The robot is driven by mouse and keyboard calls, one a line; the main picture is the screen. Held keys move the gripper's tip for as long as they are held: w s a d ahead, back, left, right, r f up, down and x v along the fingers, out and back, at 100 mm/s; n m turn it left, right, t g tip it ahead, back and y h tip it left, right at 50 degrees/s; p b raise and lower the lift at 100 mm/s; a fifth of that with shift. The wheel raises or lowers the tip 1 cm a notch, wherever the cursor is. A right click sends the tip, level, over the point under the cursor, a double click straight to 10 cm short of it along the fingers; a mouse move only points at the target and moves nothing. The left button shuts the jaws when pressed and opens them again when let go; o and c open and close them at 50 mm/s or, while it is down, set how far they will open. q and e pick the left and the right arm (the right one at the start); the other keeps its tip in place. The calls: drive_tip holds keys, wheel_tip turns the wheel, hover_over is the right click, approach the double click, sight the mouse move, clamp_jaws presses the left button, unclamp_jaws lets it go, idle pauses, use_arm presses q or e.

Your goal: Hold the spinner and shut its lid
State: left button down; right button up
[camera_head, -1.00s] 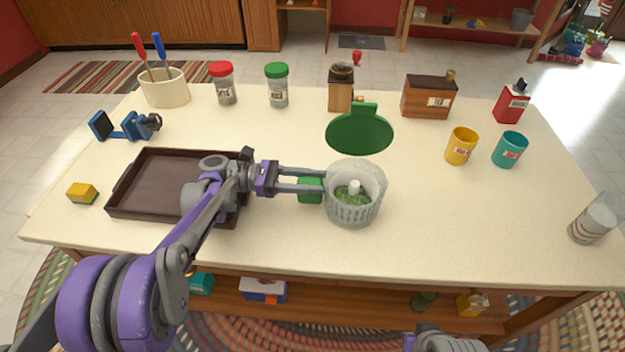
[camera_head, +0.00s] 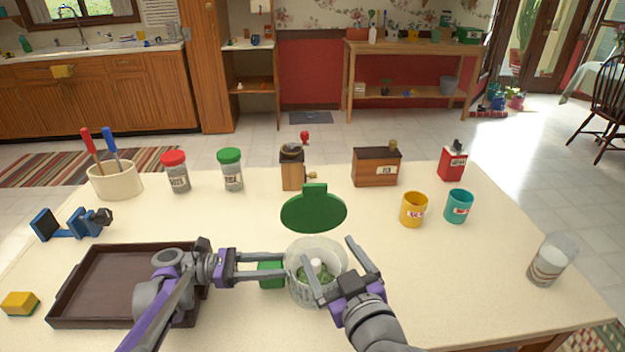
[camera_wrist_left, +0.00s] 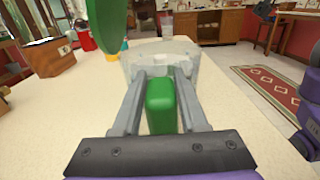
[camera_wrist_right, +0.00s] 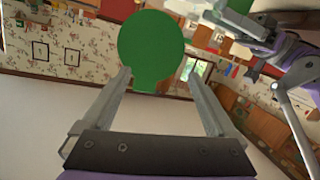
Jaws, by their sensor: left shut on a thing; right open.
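The spinner (camera_head: 303,290) is a clear ribbed bowl with green contents and a white centre post, upright on the table. Its green lid (camera_head: 314,210) stands raised open at the bowl's far side; it also shows in the right wrist view (camera_wrist_right: 150,48). A green handle (camera_wrist_left: 160,106) sticks out from the bowl's left side. My left gripper (camera_head: 286,268) is shut on this handle, one finger on each side, in the left wrist view. My right gripper (camera_head: 325,261) is open and empty, over the bowl's right side. In its wrist view the lid shows beyond the spread fingers.
A dark tray (camera_head: 62,318) lies to the left, under my left arm. A yellow mug (camera_head: 413,210), a teal mug (camera_head: 459,206) and a glass (camera_head: 549,262) stand to the right. Jars, a grinder (camera_head: 291,170) and a wooden box (camera_head: 375,167) line the back.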

sight(314, 186)
drive_tip(key=w+a+r+m+t+h, duration=0.2)
drive_tip(key=w+r+m+h, duration=0.15)
drive_tip(key=r+m, duration=0.2)
drive_tip(key=w, duration=1.2)
drive_tip(key=shift+r, duration=0.15)
clamp_jaws()
